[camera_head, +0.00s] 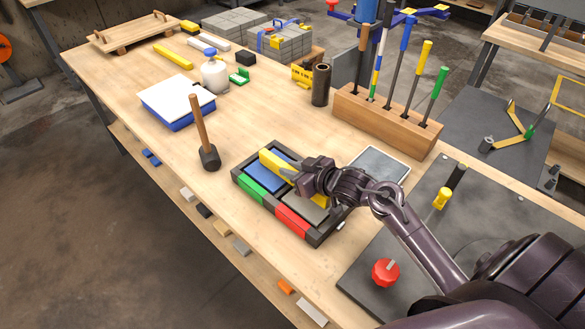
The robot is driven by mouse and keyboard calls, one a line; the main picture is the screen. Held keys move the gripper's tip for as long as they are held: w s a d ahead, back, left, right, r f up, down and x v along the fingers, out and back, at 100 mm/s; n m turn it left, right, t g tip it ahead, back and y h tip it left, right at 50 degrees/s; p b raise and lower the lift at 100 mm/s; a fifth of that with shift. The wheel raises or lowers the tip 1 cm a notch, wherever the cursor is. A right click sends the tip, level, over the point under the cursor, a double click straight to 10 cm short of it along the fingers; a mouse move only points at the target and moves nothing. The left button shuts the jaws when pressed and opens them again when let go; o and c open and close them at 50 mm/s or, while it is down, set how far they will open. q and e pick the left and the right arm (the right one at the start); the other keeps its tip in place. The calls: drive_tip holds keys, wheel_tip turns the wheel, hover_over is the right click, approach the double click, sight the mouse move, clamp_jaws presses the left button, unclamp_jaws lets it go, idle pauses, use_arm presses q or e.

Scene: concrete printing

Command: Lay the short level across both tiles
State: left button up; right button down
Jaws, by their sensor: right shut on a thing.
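A short yellow level (276,163) lies along the back part of a dark tray (240,181), over a blue tile (258,180) and a grey tile (304,208). My right gripper (292,178) is shut on the level near its middle and hides part of it. The level's right end shows past the gripper above the grey tile. I cannot tell whether the level touches both tiles or is held just above them. My left gripper is not in view.
The tray's front edge has a green block (251,188) and a red block (293,221). A mallet (208,156) stands to the left. A wooden tool rack (384,119) is behind, and a grey tablet-like plate (379,163) lies to the right. The table's middle is clear.

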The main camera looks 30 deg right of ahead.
drive_tip(key=c, duration=1.2)
unclamp_jaws()
drive_tip(key=shift+o, duration=0.2)
